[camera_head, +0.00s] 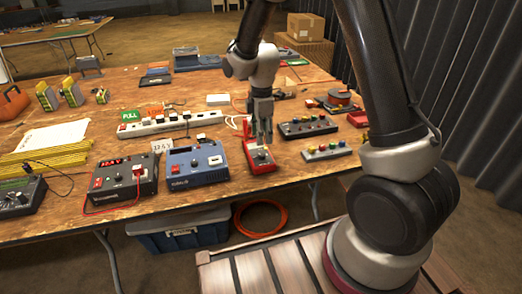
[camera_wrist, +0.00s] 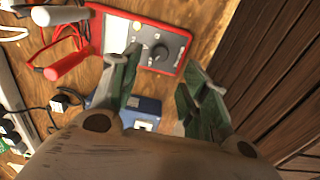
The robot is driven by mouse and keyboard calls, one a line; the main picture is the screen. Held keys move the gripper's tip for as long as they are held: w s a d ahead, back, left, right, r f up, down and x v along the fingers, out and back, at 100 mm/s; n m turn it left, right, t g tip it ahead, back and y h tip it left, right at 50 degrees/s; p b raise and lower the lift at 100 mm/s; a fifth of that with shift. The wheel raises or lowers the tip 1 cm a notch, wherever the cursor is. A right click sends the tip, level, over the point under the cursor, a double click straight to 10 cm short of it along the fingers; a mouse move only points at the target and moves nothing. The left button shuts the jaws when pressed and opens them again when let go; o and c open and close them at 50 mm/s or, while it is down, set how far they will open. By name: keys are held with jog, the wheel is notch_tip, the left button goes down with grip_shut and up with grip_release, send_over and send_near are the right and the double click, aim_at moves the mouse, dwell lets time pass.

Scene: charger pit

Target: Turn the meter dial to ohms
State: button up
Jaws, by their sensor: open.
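The red-framed meter (camera_head: 259,158) lies on the wooden table near its front edge, to the right of a blue box. In the wrist view the meter (camera_wrist: 174,61) shows a grey face with a dark round dial (camera_wrist: 158,53) and a pale display. The dial's setting is too small to read. My gripper (camera_head: 263,143) points down over the meter in the head view. In the wrist view its two green-and-grey fingers (camera_wrist: 165,90) are spread apart with nothing between them. The left finger overlaps part of the meter in the picture. I cannot tell whether it touches.
A blue power supply (camera_head: 197,166) and a dark one with a red display (camera_head: 123,180) stand left of the meter. Button boxes (camera_head: 309,127) stand to the right. Red leads and a red probe (camera_wrist: 68,62) lie beside the meter. A power strip (camera_head: 170,124) lies behind.

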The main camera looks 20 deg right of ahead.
aim_at(262, 154)
notch_tip(262, 154, down, 8)
jog(key=shift+r, duration=0.15)
dwell(0.3)
grip_shut()
